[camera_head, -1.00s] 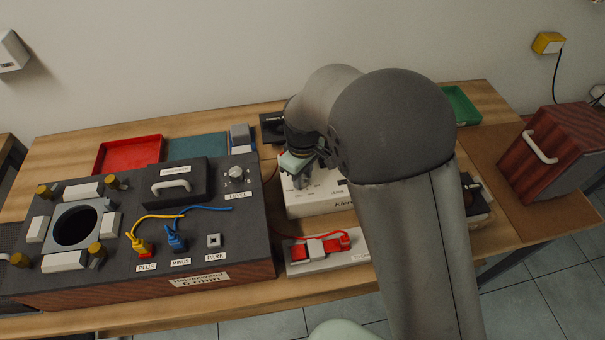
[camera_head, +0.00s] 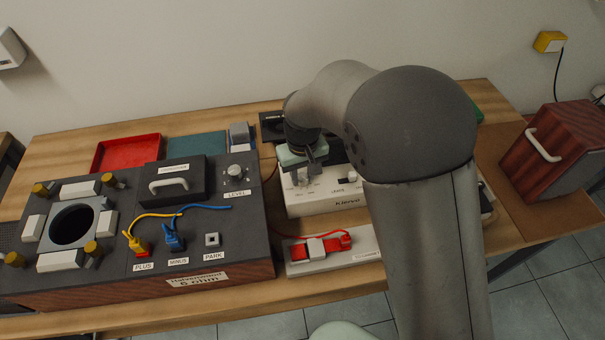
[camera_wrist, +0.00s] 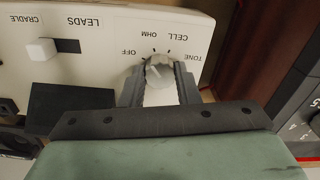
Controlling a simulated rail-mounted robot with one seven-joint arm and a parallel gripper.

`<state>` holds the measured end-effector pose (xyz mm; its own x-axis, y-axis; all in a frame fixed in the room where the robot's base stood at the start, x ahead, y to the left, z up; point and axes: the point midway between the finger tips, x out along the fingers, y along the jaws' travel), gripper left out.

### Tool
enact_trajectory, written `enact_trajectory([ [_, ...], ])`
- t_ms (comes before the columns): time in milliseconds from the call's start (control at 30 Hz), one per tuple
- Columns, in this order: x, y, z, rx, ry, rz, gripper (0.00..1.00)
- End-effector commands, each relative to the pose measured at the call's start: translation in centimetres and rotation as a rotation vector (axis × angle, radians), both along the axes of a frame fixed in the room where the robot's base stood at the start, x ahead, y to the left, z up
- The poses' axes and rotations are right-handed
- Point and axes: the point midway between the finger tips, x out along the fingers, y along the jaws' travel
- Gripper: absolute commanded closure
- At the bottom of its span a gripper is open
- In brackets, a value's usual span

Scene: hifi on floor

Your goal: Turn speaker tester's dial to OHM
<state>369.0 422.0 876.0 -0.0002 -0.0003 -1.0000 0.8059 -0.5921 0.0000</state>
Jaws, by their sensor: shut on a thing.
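The speaker tester (camera_head: 318,202) is a white box at the back of the bench in the head view, partly covered by my wrist. In the wrist view its panel (camera_wrist: 100,22) appears upside down. The round dial (camera_wrist: 157,72) has the labels OFF, OHM, CELL and TONE around its far side. A pale mark on the dial seems to point up-left, towards the OFF and OHM side; the exact setting is unclear. My gripper (camera_wrist: 158,82) is shut on the dial, one finger on each side. It also shows at the tester in the head view (camera_head: 305,172).
A white switch (camera_wrist: 42,49) by LEADS is beside the dial. A strip with red leads (camera_head: 330,249) lies before the tester. A dark test box (camera_head: 225,265) stands left, a wooden cabinet (camera_head: 560,150) right. A red tray (camera_head: 127,153) is behind.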

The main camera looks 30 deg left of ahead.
Motion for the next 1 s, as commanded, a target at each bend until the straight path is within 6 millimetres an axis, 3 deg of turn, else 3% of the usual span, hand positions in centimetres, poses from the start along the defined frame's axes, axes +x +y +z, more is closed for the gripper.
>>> enact_trajectory([
  [433, 0.05, 0.03, 0.07, 0.001, -0.001, -0.230, 0.94],
  [1000, 0.04, 0.04, 0.12, 0.002, -0.001, -0.264, 0.94],
])
